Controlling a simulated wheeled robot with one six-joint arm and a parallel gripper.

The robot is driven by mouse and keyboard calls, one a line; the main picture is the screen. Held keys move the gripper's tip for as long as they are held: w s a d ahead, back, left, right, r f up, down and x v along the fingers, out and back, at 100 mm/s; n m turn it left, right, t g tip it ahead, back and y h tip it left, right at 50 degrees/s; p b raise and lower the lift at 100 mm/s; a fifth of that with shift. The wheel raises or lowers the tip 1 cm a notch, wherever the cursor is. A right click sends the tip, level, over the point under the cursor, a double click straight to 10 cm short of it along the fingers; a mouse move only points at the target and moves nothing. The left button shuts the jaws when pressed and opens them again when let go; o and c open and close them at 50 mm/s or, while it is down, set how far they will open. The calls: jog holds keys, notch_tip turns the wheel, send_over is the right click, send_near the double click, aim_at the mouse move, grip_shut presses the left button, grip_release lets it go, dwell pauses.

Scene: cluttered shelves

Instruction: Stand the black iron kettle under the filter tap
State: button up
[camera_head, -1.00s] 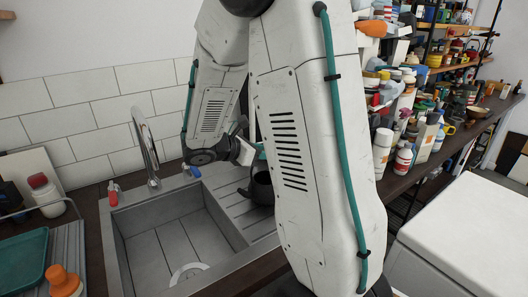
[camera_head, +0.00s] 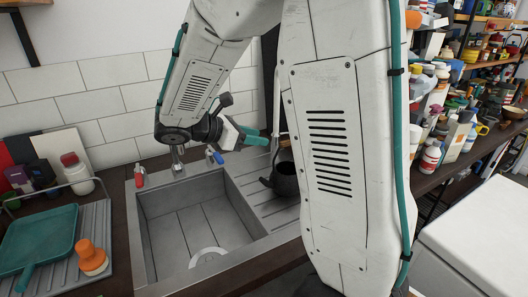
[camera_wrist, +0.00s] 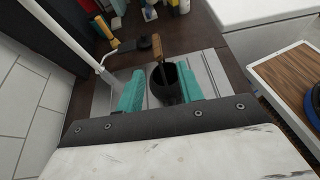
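The black iron kettle (camera_head: 285,178) stands upright on the ridged drainboard to the right of the sink, partly hidden by my arm. In the wrist view the kettle (camera_wrist: 168,88) lies beyond the gap between my teal fingers, with a brown handle above it. My gripper (camera_head: 252,137) is above and left of the kettle, apart from it. My gripper (camera_wrist: 160,72) is open and empty. A thin pale upright pipe (camera_head: 277,105) behind the drainboard may be the filter tap; my arm hides part of it.
The empty sink (camera_head: 195,225) is left of the drainboard, with red (camera_head: 139,175) and blue (camera_head: 216,157) tap handles behind it. Crowded shelves and bottles (camera_head: 430,155) fill the right.

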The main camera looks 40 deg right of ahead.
jog(key=s+a+r+m+t+y, duration=0.1)
jog(key=s+a+m+t+y, duration=0.1)
jog(key=s+a+m+y, duration=0.4)
jog(key=s+a+r+m+t+y, duration=0.2)
jog(key=s+a+m+y, duration=0.4)
jog(key=s, duration=0.7)
jog(key=a+m, duration=0.2)
jog(key=shift+s+a+m+t+y, duration=0.4)
